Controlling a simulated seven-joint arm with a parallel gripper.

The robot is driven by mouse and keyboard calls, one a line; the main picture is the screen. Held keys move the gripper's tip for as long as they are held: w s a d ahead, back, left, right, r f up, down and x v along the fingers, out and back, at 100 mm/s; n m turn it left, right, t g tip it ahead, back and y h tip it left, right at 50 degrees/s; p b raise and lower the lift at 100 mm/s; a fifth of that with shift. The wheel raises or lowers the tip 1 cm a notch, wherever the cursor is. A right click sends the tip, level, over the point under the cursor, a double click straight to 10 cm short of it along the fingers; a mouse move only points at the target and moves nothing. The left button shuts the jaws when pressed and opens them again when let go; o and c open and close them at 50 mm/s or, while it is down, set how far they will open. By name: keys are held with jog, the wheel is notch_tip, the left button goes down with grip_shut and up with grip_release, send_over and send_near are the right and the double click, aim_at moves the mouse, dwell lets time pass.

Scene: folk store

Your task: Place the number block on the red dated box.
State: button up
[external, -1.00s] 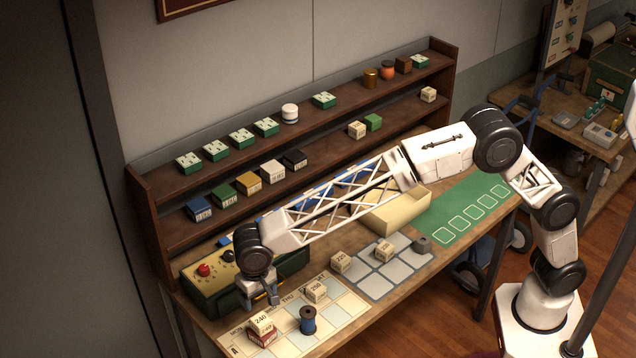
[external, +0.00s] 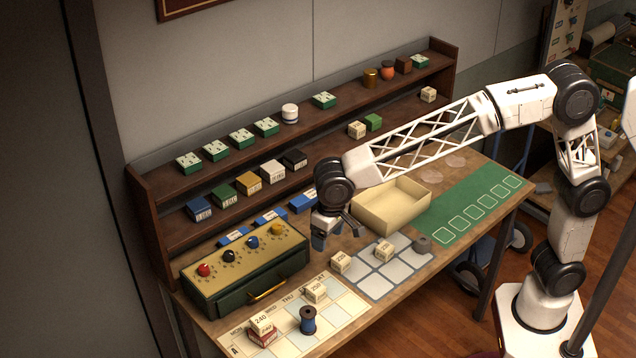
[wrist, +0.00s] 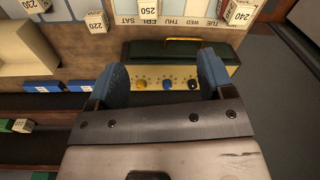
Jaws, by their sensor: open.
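The number block marked 240 (external: 262,321) is cream and sits on top of the red dated box (external: 263,336), at the near left end of the calendar board. In the wrist view the 240 block (wrist: 241,14) is at the top right edge, clear of my fingers. My gripper (external: 335,238) is open and empty, held above the back of the bench near the drawer unit, well apart from the stack. Its two blue fingers are spread in the wrist view (wrist: 164,78), with only the drawer unit showing beyond them.
A blue spool (external: 308,320) is near the stack. The green drawer unit with knobs (external: 246,262), a cream tray (external: 392,205) and a shelf rack (external: 290,130) are close to my arm.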

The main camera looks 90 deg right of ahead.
jog(key=s+d+r+n, duration=0.1)
jog(key=s+d, duration=0.2)
jog(key=s, duration=0.5)
jog(key=s+d+r+n+t, duration=0.1)
jog(key=s+d, duration=0.2)
jog(key=s, duration=0.5)
jog(key=s+d+r+n, duration=0.1)
jog(key=s+d, duration=0.3)
jog(key=s, duration=0.4)
jog(key=s+d+f+n, duration=0.1)
jog(key=s+d+f, duration=0.1)
jog(key=s, duration=0.8)
jog(key=s+d+f+n, duration=0.2)
jog(key=s+f, duration=0.2)
jog(key=s, duration=0.7)
jog(key=shift+s+t, duration=0.2)
jog(key=shift+t, duration=0.2)
